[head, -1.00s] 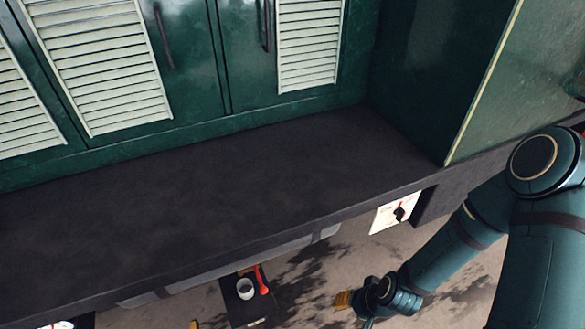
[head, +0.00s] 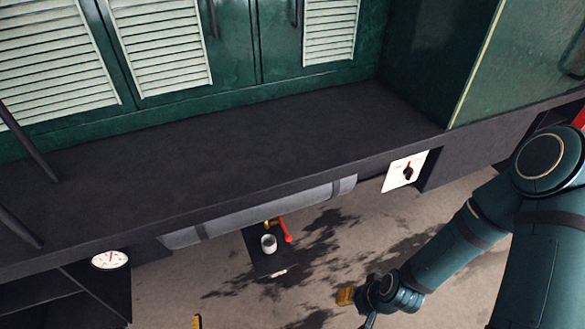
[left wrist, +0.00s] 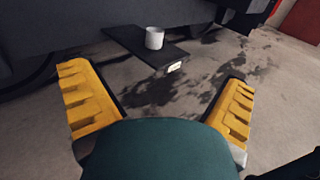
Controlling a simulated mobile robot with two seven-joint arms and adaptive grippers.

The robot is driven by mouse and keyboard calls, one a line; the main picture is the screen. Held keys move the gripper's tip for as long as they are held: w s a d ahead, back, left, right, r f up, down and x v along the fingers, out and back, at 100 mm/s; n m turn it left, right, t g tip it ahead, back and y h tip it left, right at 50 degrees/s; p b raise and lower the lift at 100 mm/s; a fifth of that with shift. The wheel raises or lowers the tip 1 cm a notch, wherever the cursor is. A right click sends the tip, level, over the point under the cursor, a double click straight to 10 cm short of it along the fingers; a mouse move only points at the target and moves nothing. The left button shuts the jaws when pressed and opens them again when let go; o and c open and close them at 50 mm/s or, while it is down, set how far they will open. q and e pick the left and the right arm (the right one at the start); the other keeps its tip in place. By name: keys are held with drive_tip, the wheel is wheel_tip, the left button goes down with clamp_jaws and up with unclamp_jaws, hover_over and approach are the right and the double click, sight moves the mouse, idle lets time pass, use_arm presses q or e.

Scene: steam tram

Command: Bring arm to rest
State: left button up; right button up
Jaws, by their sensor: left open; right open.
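My right arm comes in from the right in the head view, bent downward below the bench edge. Its right gripper (head: 352,304) is open, low in the picture, with one yellow finger showing; the rest is hidden or too small to tell. It holds nothing I can see. In the left wrist view my left gripper (left wrist: 157,78) is open and empty, its two yellow fingers wide apart above the floor. A small yellow piece at the bottom edge of the head view may be part of it.
A dark bench (head: 230,150) runs below green louvred cabinets (head: 235,50). Lower down, a dark shelf (head: 262,258) carries a white cup (head: 269,243) and a red-handled item (head: 286,230). A white lever plate (head: 406,172) and round gauge (head: 110,260) sit at the bench front.

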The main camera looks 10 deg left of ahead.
use_arm(q)
drive_tip(key=w+d+r+m+g+h+b, duration=0.1)
drive_tip(key=d+r+m+g+h+b, duration=0.25)
drive_tip(key=d+m+g, duration=0.5)
drive_tip(key=w+d+r+m+g+h+b, duration=0.15)
drive_tip(key=d+m+g+h, duration=0.25)
drive_tip(key=d+m+g, duration=0.4)
drive_tip(key=d+r+m+y+b, duration=0.2)
drive_tip(key=r+m+y, duration=0.2)
drive_tip(key=r+m, duration=0.3)
drive_tip(key=d+r+m+y+b, duration=0.2)
drive_tip(key=d+r+m+y, duration=0.1)
drive_tip(key=r+m, duration=0.5)
drive_tip(key=shift+w+d+r+t+y+b, duration=0.2)
drive_tip(key=shift+d+r+t+y+b, duration=0.1)
drive_tip(key=shift+r+t+y+b, duration=0.2)
drive_tip(key=shift+c, duration=0.3)
